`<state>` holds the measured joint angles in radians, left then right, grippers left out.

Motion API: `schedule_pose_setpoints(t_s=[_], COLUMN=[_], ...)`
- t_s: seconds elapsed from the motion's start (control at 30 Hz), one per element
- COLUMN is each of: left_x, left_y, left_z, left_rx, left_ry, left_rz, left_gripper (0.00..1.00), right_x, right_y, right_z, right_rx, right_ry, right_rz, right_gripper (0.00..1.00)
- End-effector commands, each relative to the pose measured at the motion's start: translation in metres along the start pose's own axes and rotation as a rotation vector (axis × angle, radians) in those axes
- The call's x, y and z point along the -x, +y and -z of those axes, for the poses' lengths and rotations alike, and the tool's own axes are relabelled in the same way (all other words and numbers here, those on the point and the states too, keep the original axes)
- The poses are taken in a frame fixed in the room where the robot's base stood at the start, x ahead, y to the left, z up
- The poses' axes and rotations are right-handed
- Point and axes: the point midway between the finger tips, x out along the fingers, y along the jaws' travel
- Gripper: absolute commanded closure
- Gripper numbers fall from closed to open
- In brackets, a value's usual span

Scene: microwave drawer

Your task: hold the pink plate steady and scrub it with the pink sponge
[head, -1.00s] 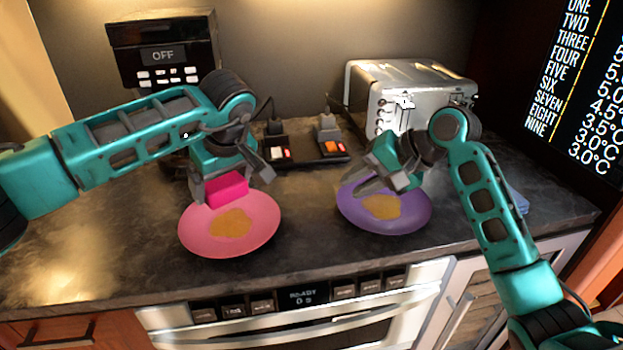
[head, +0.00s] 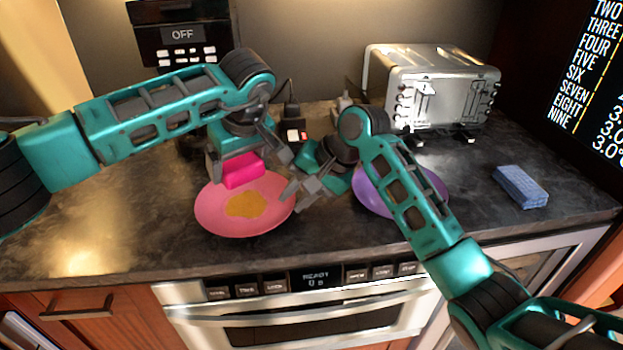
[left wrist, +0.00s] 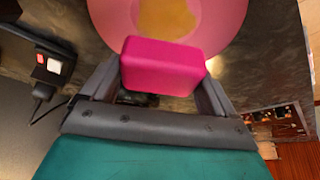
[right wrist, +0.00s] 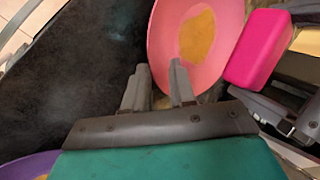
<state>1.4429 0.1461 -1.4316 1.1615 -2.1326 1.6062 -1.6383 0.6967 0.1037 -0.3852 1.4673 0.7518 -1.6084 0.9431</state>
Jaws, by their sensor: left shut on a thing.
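The pink plate (head: 215,212) lies on the counter with a yellow-brown stain (head: 245,204) in its middle. My left gripper (head: 246,168) is shut on the pink sponge (head: 242,171), at the plate's far edge; the left wrist view shows the sponge (left wrist: 162,68) between both fingers. I cannot tell whether the sponge touches the plate. My right gripper (head: 297,197) is open and empty at the plate's right rim. In the right wrist view, its fingers (right wrist: 158,85) are parted near the plate's rim (right wrist: 155,45), one overlapping the plate in the picture. Contact is unclear.
A purple plate (head: 372,199) lies to the right, partly hidden by my right arm. A blue sponge (head: 521,187) lies further right. A toaster oven (head: 430,85) and a coffee machine (head: 180,35) stand behind. The counter's front left is clear.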

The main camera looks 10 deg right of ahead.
Motion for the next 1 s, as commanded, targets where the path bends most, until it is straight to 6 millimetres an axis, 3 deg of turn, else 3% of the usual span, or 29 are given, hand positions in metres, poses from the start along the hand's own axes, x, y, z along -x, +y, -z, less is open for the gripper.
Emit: schedule_pose_setpoints(t_s=[0.2,0.53,0.8,0.97,1.0], left_x=[0.000,0.000,0.000,0.000,0.000], left_y=[0.000,0.000,0.000,0.000,0.000], left_z=[0.000,0.000,0.000,0.000,0.000], left_rx=[0.000,0.000,0.000,0.000,0.000], left_ry=[0.000,0.000,0.000,0.000,0.000], left_rz=[0.000,0.000,0.000,0.000,0.000], left_gripper=[0.36,0.36,0.36,0.36,0.36], right_x=[-0.019,-0.021,-0.021,-0.021,-0.021], right_y=[0.000,0.000,0.000,0.000,0.001], right_z=[0.000,0.000,0.000,0.000,0.000], right_rx=[0.000,0.001,0.000,0.000,0.000], right_ry=[-0.001,0.000,0.000,0.000,0.000], right_rz=[0.000,0.001,0.000,0.000,-0.001], right_gripper=[0.75,0.76,1.00,1.00,0.87])
